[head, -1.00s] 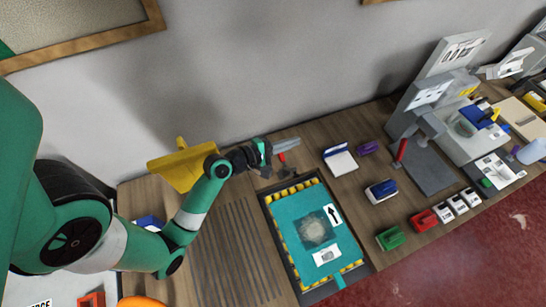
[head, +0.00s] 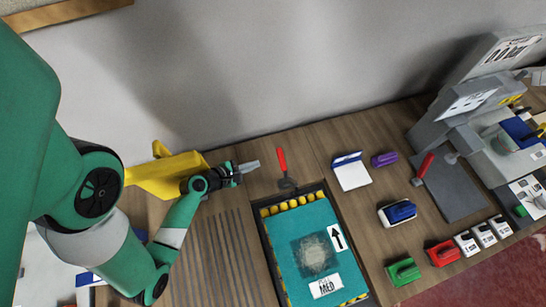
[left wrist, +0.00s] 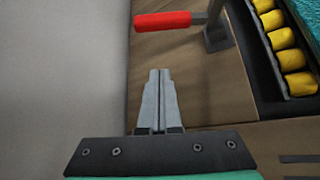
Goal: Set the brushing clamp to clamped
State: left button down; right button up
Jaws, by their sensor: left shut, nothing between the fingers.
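The brushing clamp is a small dark toggle clamp with a red handle (head: 282,160), at the back edge of the teal rug bed (head: 300,228). Its handle points toward the wall from the dark base (head: 288,184). In the left wrist view the red handle (left wrist: 163,21) lies across the top, joined to a grey metal part (left wrist: 217,35). My left gripper (head: 253,166) is shut and empty, just left of the handle and apart from it. Its fingertips (left wrist: 160,76) point at the handle in the wrist view. My right gripper is not in view.
Yellow rollers (head: 301,201) line the rug bed's edge. A yellow bracket (head: 165,175) stands behind my left arm. A white-and-blue pad (head: 351,171), a purple block (head: 384,159) and a blue-and-white brush (head: 397,212) lie to the right. A grey press with another red lever (head: 424,165) stands farther right.

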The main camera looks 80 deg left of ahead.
pick_arm(q)
jog(key=b+x, duration=0.1)
jog(key=x, duration=0.9)
jog(key=shift+r+b, duration=0.1)
jog(key=shift+b, duration=0.25)
jog(key=r, duration=0.1)
jog(key=d+r+p, duration=0.1)
jog(key=r+p, duration=0.1)
jog(key=shift+s+d, duration=0.1)
jog(key=shift+d, duration=0.2)
jog(key=shift+d+r, duration=0.2)
jog(key=shift+r, duration=0.15)
